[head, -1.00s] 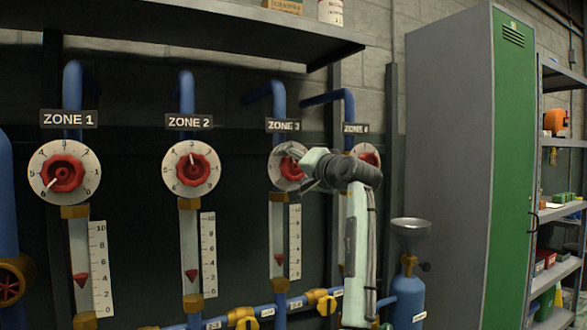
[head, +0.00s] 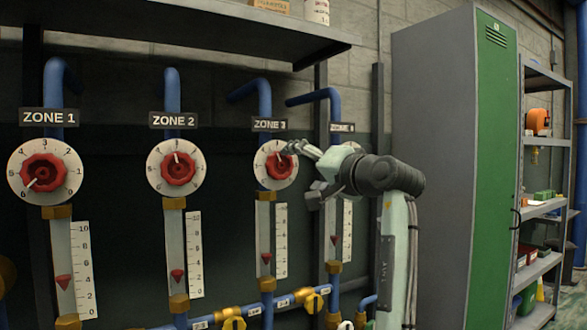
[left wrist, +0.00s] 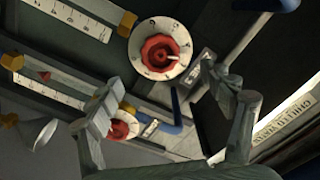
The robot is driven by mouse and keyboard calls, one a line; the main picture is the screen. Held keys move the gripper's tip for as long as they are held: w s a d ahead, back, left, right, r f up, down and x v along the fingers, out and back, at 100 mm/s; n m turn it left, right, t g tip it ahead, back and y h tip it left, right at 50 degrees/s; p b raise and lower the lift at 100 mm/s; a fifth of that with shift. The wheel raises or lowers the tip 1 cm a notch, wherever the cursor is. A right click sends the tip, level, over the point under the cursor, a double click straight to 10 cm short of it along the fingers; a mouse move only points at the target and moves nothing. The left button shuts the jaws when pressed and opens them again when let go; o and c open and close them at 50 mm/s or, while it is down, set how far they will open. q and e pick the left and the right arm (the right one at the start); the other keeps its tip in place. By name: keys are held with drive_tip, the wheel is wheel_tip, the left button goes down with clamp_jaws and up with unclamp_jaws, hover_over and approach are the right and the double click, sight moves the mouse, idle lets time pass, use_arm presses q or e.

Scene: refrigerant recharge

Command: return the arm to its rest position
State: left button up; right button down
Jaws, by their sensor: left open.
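My left gripper (head: 302,169) is open and empty in the head view. Its fingers are just right of the red Zone 3 knob (head: 278,165), with the upper finger overlapping the dial's right edge. I cannot tell whether they touch. My left wrist and forearm stand in front of the Zone 4 column and hide most of its dial. In the left wrist view my spread fingers (left wrist: 160,98) have nothing between them in their grip. A dial with a red knob (left wrist: 160,53) shows beyond them, and a second red knob (left wrist: 122,129) is partly hidden behind the left finger.
Zone 1 (head: 44,171) and Zone 2 (head: 178,168) dials are at the left. A shelf (head: 180,25) overhangs the panel. Yellow valves (head: 232,312) line the bottom pipe. A green-doored locker (head: 497,160) and a shelving rack (head: 545,130) stand at the right.

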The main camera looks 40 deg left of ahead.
sight(282, 166)
use_arm(q)
drive_tip(key=shift+s+d, duration=0.15)
drive_tip(key=shift+d, duration=0.3)
drive_tip(key=shift+a, duration=0.15)
drive_tip(key=x, duration=1.2)
